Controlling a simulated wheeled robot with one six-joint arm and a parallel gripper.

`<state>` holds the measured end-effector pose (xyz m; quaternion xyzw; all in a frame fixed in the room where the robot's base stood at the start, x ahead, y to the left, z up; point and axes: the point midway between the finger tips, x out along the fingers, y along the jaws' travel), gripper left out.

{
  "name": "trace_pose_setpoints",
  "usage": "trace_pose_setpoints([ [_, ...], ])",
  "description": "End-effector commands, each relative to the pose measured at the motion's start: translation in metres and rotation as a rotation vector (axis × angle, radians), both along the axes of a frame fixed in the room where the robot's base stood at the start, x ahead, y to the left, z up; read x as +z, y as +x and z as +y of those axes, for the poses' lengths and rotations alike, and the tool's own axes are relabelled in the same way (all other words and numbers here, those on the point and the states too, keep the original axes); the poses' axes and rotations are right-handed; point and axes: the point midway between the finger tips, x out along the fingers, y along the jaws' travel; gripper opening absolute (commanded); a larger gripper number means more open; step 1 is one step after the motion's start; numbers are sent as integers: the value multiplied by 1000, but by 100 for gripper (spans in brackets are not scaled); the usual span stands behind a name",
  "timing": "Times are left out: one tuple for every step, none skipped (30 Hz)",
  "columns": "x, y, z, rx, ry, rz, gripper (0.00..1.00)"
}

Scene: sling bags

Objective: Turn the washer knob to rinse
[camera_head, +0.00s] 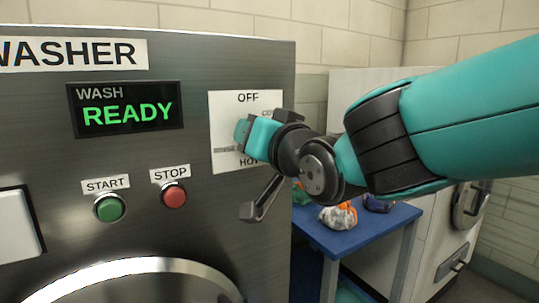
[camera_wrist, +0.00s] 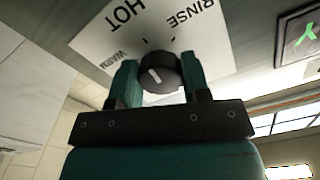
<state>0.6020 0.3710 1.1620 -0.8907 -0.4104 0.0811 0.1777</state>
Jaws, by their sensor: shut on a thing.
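The washer's dial plate (camera_head: 228,105) is white, with OFF at the top and HOT low down. The knob is hidden behind my gripper (camera_head: 246,133) in the head view. In the wrist view the black round knob (camera_wrist: 161,73) sits between the two teal fingers of my gripper (camera_wrist: 159,78), which are shut on it. Its short white mark points away from the RINSE word, toward the lower side of the picture or its opposite; I cannot tell which end leads. HOT, WARM and RINSE show on the dial plate (camera_wrist: 137,43) around it.
The washer front (camera_head: 230,50) carries a display (camera_head: 127,108) reading WASH READY, a green START button (camera_head: 109,208) and a red STOP button (camera_head: 173,195). A round door rim (camera_head: 135,268) lies below. A blue table (camera_head: 375,226) with bagged items (camera_head: 338,216) stands at right.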

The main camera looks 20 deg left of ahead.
Motion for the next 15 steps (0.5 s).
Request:
trace_pose_setpoints([
  [-9,-1,0,2,22,39,20],
  [-9,-1,0,2,41,61,20],
  [-9,-1,0,2,65,90,20],
  [-9,-1,1,2,83,112,20],
  [-9,-1,1,2,102,134,20],
  [-9,-1,1,2,127,162,20],
  [-9,-2,1,1,144,185,20],
  [-9,-2,1,1,163,207,20],
  [-8,-2,1,1,188,235,20],
  [-8,-2,1,1,207,256,20],
  [-8,-2,1,2,225,279,20],
  [-8,-2,1,2,249,308,20],
  [-8,-2,1,2,268,329,20],
  [-8,-2,1,2,286,350,20],
  [-7,-2,2,1,310,379,20],
])
